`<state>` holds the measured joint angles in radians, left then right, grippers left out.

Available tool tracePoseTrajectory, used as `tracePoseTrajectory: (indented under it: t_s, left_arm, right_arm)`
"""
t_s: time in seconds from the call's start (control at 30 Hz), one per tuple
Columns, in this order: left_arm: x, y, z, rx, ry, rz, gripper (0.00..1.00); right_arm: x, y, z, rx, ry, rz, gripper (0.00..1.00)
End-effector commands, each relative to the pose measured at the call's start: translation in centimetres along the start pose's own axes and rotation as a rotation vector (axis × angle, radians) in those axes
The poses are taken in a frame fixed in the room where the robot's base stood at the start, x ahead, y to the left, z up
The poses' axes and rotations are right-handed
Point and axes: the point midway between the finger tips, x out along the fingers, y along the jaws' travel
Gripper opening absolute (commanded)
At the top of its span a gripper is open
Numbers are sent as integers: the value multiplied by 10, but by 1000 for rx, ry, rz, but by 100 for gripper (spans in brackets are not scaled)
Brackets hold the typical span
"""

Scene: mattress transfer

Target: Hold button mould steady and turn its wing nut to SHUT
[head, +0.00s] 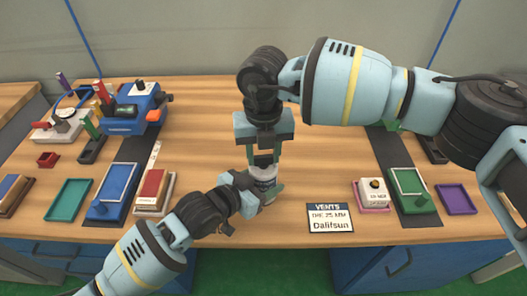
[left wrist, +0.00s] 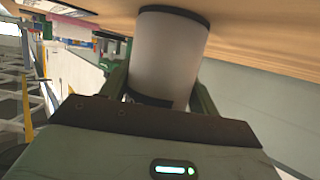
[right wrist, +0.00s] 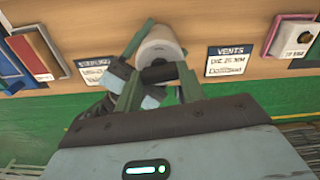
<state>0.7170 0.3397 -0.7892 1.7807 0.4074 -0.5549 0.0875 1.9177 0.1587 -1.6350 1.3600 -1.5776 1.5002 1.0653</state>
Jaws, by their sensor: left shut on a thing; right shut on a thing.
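The button mould (head: 264,172) is a pale grey-white cylinder with dark end bands, near the front middle of the table. My left gripper (head: 258,192) reaches in from the lower left and is shut around its body. In the left wrist view the mould (left wrist: 168,58) fills the space between the fingers. My right gripper (head: 262,157) points down from above and is shut on the dark wing nut (right wrist: 158,73) at the mould's top. The fingers hide part of the nut, and I cannot read any SHUT mark.
A VENTS card (head: 330,218) lies to the right at the front edge. The table behind the mould is clear.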

Motion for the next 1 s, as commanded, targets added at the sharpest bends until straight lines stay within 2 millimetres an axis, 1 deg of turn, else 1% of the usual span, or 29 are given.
tracePoseTrajectory:
  t_s: [0.2, 0.4, 0.9, 0.93, 1.0]
  left_arm:
    - [0, 2, -2, 2, 4, 3, 16]
    - [0, 2, -2, 2, 4, 3, 16]
    - [0, 2, -1, 1, 3, 4, 16]
    - [0, 2, -1, 1, 3, 4, 16]
    - [0, 2, -1, 1, 3, 4, 16]
  right_arm:
    - [-1, -1, 2, 117, -5, 1, 17]
    - [-2, -1, 2, 171, -6, 1, 17]
    - [-2, -1, 2, 189, -7, 1, 17]
    - [-2, -1, 2, 189, -7, 1, 41]
    - [-2, -1, 2, 189, -7, 1, 50]
